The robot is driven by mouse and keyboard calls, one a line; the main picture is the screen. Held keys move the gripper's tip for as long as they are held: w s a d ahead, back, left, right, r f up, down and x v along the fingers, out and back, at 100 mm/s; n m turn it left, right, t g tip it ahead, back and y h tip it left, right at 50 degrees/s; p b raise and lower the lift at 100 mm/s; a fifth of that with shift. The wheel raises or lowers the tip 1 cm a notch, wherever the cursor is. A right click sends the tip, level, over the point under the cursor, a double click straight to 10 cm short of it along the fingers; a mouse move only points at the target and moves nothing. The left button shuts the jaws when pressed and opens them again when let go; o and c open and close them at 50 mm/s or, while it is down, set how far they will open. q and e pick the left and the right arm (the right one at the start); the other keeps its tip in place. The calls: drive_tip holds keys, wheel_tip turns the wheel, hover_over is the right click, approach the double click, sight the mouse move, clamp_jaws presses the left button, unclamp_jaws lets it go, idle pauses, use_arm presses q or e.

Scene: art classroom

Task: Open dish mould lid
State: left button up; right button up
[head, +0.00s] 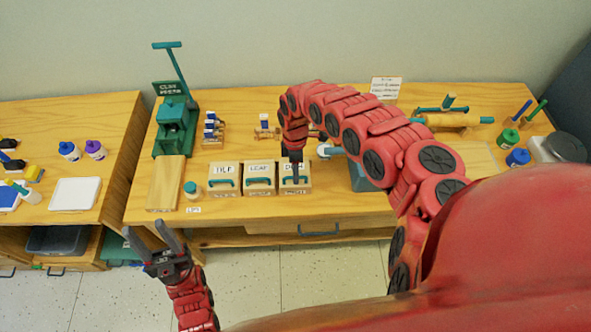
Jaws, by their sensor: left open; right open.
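The dish mould (302,181) is the rightmost of three wooden box moulds on the table in the head view. Its lid looks closed, with a white label partly hidden by my gripper and a teal handle on its front. My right gripper (292,173) points down at the middle of this mould, by the label and handle. It is open; I cannot tell whether its fingers touch the handle. My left gripper (150,233) is open and empty, in front of the table and low at the left, away from the moulds.
The leaf mould (259,178) and the tile mould (224,179) stand close to the left of the dish mould. A green clay press (174,125) stands at the back left. My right arm hides part of the table.

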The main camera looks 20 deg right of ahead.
clamp_jaws()
idle(1.4)
